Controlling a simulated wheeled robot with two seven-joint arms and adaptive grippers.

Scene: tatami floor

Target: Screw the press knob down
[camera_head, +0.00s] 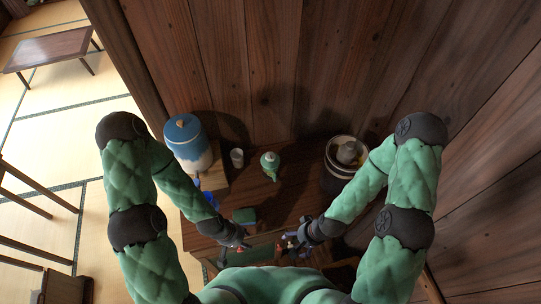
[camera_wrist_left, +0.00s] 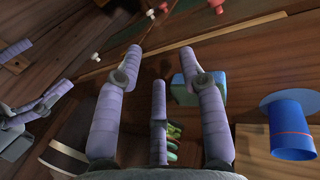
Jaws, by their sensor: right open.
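A dark round pot (camera_head: 329,183) with a pale rim stands at the right of the wooden table in the head view. A grey rounded piece (camera_head: 347,152) sits at its top, which may be the press knob; its thread is not visible. My right gripper (camera_head: 291,241) is open near the table's front edge, in front of and left of the pot. My left gripper (camera_head: 243,242) is near the front edge further left. In the left wrist view its fingers (camera_wrist_left: 160,54) are spread and empty.
A blue-and-white container (camera_head: 188,145) stands on a wooden stand at the table's left. A small cup (camera_head: 237,158), green bottle (camera_head: 270,165), green box (camera_head: 244,215) and blue item (camera_wrist_left: 290,130) are on the table. A wooden wall (camera_head: 290,60) rises close behind.

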